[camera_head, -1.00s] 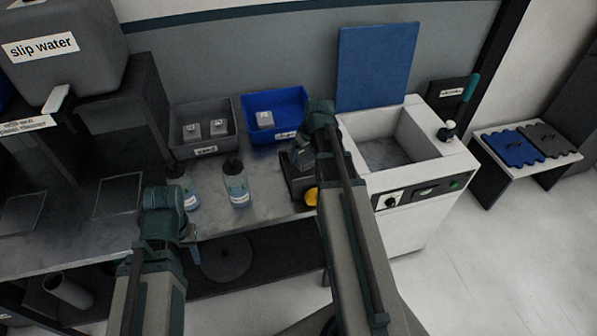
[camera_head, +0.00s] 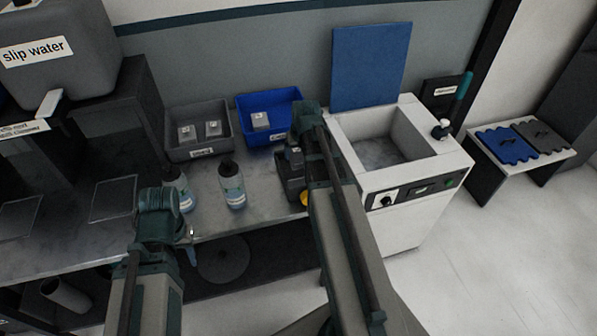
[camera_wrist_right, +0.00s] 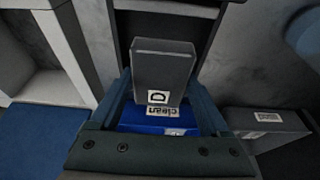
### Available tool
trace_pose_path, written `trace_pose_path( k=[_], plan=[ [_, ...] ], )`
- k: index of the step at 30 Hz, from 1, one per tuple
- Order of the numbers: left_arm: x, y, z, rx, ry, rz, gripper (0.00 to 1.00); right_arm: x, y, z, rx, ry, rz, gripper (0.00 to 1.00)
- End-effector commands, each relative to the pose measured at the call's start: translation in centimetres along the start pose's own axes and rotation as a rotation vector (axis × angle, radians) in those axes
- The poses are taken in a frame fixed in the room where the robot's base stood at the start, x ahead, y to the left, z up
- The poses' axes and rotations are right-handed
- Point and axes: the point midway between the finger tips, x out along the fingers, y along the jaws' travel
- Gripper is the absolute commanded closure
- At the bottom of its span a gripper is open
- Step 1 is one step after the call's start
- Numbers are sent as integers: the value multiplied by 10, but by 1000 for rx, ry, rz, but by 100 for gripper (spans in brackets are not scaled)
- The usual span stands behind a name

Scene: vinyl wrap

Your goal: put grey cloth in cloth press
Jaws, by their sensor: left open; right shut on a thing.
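My right gripper (camera_wrist_right: 160,102) is shut on a grey block labelled D (camera_wrist_right: 163,68), which seems to be the grey cloth. In the head view the right gripper (camera_head: 298,150) holds it over a dark box with a yellow knob (camera_head: 290,184), probably the cloth press. The wrist view shows the box's dark frame (camera_wrist_right: 122,30) around the block's far end; I cannot tell how deep the block sits. My left gripper (camera_head: 189,243) is open and empty at the table's front edge.
A grey bin (camera_head: 173,145) and a blue bin marked clean (camera_head: 247,118) stand behind, each holding grey blocks. Two bottles (camera_head: 232,187) stand left of the dark box. A white machine with an open basin (camera_head: 405,205) stands close on the right. A bench (camera_head: 480,168) holds blue and grey mats.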

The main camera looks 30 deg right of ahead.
Motion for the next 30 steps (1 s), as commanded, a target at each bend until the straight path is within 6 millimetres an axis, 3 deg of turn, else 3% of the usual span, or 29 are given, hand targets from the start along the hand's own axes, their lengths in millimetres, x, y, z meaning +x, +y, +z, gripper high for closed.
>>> trace_pose_path(
  k=[1, 10, 19, 30],
  plan=[
    [13, 1, -1, 0, 0, 0, 55, 13, 0, 4, 0, 0, 0, 73],
    [18, 2, -1, 0, 0, 0, 55, 18, 0, 6, -1, 0, 0, 73],
    [52, 5, -3, 0, 0, 0, 55, 50, 0, 16, -1, 0, 0, 73],
    [52, 5, -3, 0, 0, 0, 55, 50, 0, 16, -1, 0, 0, 73]
  ],
)
